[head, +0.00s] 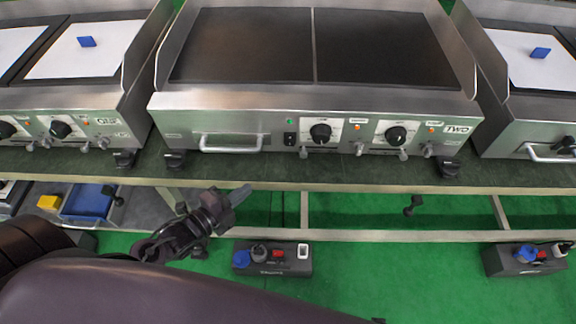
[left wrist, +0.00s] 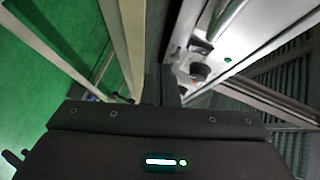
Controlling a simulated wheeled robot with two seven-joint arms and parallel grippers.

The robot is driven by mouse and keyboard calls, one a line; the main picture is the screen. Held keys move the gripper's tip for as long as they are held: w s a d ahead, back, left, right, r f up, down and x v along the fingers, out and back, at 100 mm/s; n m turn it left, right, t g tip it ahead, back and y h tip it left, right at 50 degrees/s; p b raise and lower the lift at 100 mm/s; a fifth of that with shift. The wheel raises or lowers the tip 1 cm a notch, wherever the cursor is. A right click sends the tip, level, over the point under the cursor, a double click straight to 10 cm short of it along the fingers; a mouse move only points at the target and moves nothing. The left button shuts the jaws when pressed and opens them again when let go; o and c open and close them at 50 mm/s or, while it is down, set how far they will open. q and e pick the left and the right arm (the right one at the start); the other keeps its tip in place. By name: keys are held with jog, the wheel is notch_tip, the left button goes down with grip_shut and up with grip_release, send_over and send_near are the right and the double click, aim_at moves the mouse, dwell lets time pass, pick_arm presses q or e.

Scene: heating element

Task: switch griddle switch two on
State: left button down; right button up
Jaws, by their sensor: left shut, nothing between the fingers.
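Griddle TWO (head: 310,101) stands in the middle of the bench in the head view, with a steel front panel. A small black switch (head: 290,139) sits on that panel below a green light (head: 289,122), left of two black knobs. I cannot tell the switch's position. My left gripper (head: 240,194) is shut and empty, below and in front of the bench edge, apart from the panel and left of the switch. In the left wrist view the shut fingers (left wrist: 161,84) point toward a steel panel with a dark knob (left wrist: 200,72) and a green light (left wrist: 228,60). My right gripper is out of view.
Griddle ONE (head: 100,101) is at left and another griddle (head: 520,110) at right, each with a blue piece on a white sheet. The dark bench top (head: 220,166) has a front rail. Black socket boxes (head: 272,258) lie below on the green floor.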

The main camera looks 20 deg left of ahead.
pick_arm(q)
jog(key=d+r+m, duration=0.1)
jog(key=d+r+m+h, duration=0.1)
jog(key=r, duration=0.1)
jog(key=d+r, duration=0.1)
jog(key=r, duration=0.1)
jog(key=shift+s+m+t+h+b, duration=0.1)
jog(key=shift+m+t+h+b, duration=0.2)
jog(key=shift+m+h+b, duration=0.1)
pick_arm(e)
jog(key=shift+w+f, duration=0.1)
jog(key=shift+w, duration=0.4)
pick_arm(q)
send_near(294, 146)
jog(key=d, duration=0.2)
jog(key=w+d, duration=0.1)
jog(key=d, duration=0.1)
jog(key=shift+w+r, duration=0.2)
jog(key=w, duration=0.2)
jog(key=w+a, duration=0.1)
jog(key=shift+f, duration=0.25)
jog(key=shift+w, duration=0.35)
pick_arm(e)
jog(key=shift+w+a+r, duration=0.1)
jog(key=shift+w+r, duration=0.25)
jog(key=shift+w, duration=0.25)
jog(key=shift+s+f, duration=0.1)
